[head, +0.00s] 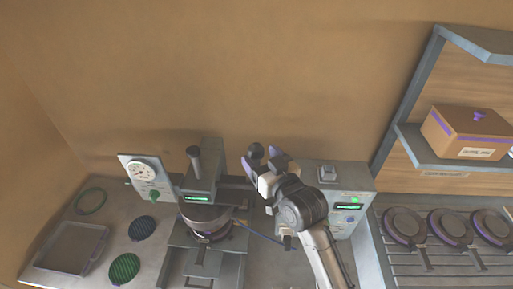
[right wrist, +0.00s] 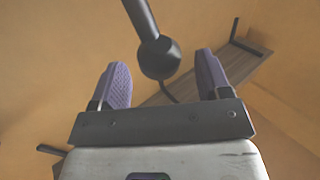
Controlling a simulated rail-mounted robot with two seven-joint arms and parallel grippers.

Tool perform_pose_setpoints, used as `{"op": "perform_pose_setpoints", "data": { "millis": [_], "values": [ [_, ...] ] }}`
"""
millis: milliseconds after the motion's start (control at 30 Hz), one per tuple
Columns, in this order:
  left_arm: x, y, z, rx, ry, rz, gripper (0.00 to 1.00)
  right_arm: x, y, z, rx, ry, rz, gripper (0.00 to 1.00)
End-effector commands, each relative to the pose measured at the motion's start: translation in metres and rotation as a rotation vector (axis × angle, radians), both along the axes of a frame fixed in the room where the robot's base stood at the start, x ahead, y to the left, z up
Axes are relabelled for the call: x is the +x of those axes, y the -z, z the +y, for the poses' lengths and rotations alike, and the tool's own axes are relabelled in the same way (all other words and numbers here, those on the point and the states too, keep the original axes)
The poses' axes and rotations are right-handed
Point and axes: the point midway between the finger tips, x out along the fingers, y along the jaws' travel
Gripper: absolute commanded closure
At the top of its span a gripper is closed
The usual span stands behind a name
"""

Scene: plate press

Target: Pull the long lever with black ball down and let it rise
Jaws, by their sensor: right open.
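The black ball (head: 256,150) of the long lever shows in the head view at the tips of my right gripper (head: 263,158). In the right wrist view the black ball (right wrist: 159,59) sits between the two purple fingertips, with a gap on each side. The dark lever rod (right wrist: 140,16) runs from it to the top edge. My right gripper (right wrist: 162,75) is open and holds nothing. Most of the lever is hidden or hard to make out in the head view. The press (head: 204,182) stands left of my right gripper. My left gripper is not in view.
A panel with a round gauge (head: 143,170) stands left of the press. A tray (head: 70,250) and green and dark discs lie at the left. A control box (head: 345,190) stands right of the gripper. Round plates (head: 448,225) lie on a rack, below a shelf with a cardboard box (head: 468,133).

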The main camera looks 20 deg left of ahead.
Motion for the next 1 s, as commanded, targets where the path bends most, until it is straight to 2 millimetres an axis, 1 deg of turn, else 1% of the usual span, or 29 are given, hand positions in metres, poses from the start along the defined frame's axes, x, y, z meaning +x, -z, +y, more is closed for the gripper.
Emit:
{"op": "perform_pose_setpoints", "data": {
  "millis": [100,233,700,1000],
  "values": [
    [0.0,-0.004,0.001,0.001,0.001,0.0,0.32,0.008,-0.002,0.009,0.001,0.0,0.001,0.29],
    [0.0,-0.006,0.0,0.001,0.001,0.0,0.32,0.013,-0.001,0.016,-0.001,0.0,0.001,0.29],
    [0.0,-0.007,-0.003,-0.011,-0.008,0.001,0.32,0.016,0.0,0.02,-0.001,0.001,0.001,0.29],
    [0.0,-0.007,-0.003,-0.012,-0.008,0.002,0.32,0.016,0.0,0.02,-0.001,0.001,0.001,0.58]
  ]
}}
